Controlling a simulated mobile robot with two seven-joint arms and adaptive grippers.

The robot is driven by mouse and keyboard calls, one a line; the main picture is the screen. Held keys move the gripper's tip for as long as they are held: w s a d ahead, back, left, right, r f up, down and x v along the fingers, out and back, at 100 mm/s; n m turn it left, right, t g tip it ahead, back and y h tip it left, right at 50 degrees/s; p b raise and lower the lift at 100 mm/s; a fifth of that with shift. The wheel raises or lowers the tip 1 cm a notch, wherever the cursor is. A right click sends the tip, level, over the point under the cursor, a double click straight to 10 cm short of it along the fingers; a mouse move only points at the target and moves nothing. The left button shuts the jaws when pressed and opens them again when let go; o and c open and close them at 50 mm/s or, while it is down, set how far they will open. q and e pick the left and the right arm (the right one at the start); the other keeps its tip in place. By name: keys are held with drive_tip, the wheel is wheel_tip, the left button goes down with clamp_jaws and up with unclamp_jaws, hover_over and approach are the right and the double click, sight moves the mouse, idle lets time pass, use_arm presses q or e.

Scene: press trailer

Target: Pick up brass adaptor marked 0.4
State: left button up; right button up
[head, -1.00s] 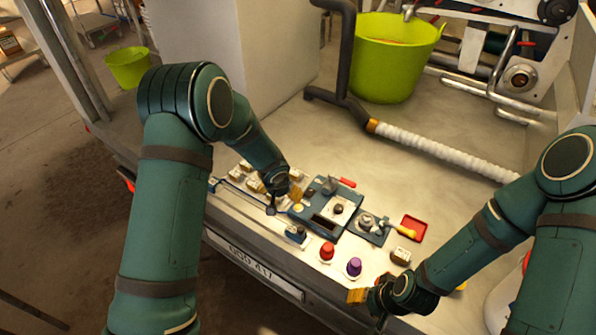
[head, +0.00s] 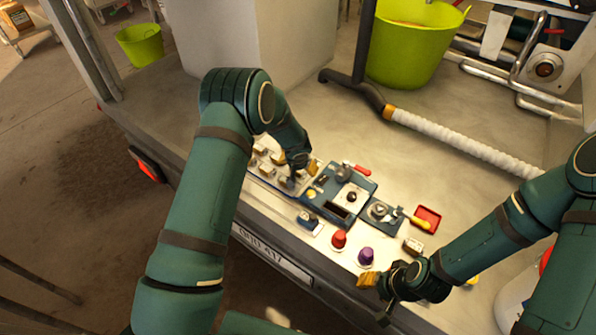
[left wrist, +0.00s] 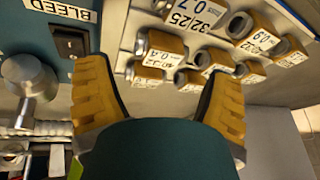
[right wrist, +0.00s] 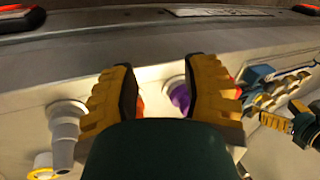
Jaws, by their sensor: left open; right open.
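Several brass adaptors with white labels sit on a pale rack (left wrist: 120,45), in the left wrist view. One label there seems to read 0.4, on a brass adaptor (left wrist: 167,44) in the row nearest the fingers. A neighbour (left wrist: 203,20) reads 32/25 0.7. My right gripper (head: 373,297) is open and empty near the front edge.
A blue press unit (head: 322,198) stands right of the rack. A red knob (head: 339,239), a purple knob (head: 365,256) and a red tray (head: 427,219) are nearby. A white ribbed hose (head: 460,142) and green tub (head: 405,50) lie behind; bare deck lies between.

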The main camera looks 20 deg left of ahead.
use_arm(q)
drive_tip(key=x, duration=0.3)
drive_tip(key=shift+w+a+f, duration=0.1)
drive_tip(key=shift+w+f, duration=0.15)
drive_tip(key=shift+f, duration=0.1)
drive_tip(key=shift+w+f, duration=0.15)
drive_tip(key=shift+f, duration=0.4)
drive_tip(key=shift+o, duration=0.2)
drive_tip(key=c, duration=1.1)
